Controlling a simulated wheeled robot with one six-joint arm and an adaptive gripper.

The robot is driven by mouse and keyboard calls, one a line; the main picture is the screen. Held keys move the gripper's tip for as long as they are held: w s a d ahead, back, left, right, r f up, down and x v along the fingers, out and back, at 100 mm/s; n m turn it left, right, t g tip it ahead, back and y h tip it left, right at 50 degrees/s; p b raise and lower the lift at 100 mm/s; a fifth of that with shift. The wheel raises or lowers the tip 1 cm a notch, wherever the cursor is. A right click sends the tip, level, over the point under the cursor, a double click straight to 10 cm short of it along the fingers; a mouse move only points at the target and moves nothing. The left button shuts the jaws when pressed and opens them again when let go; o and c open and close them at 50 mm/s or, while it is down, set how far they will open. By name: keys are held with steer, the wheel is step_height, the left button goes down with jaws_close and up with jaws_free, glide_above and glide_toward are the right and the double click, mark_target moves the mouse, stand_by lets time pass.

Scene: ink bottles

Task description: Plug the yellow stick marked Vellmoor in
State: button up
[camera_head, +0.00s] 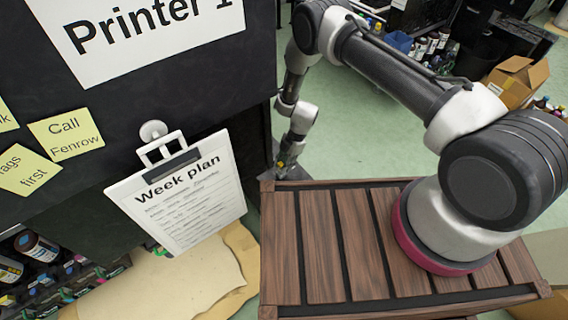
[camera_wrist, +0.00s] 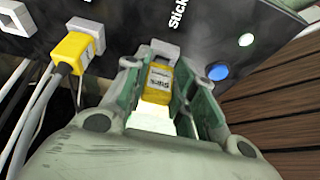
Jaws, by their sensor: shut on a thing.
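My gripper (camera_wrist: 156,68) is shut on a small yellow stick (camera_wrist: 159,84), which lies between its two green-grey fingers in the wrist view. The stick has a pale label with dark print, too small to read surely as Vellmoor. Just beyond the stick is a grey metal socket (camera_wrist: 163,47) on a black panel (camera_wrist: 130,25) with white lettering starting "Stick". I cannot tell whether the stick's tip touches or enters the socket. In the head view my gripper (camera_head: 288,166) is small and low beside the black printer, and the stick is not clear there.
Left of my gripper, a yellow cable plug (camera_wrist: 75,50) sits at the panel with grey cables hanging down. A blue button (camera_wrist: 218,72) and a lit lamp (camera_wrist: 246,40) are to the right. A clipboard (camera_head: 185,190) hangs on the printer's side (camera_head: 190,90).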

steer(key=shift+f, duration=0.45)
stand_by(1.1)
steer(key=o, duration=1.5)
step_height(320, 180, up, 8)
stand_by(0.7)
stand_by(0.4)
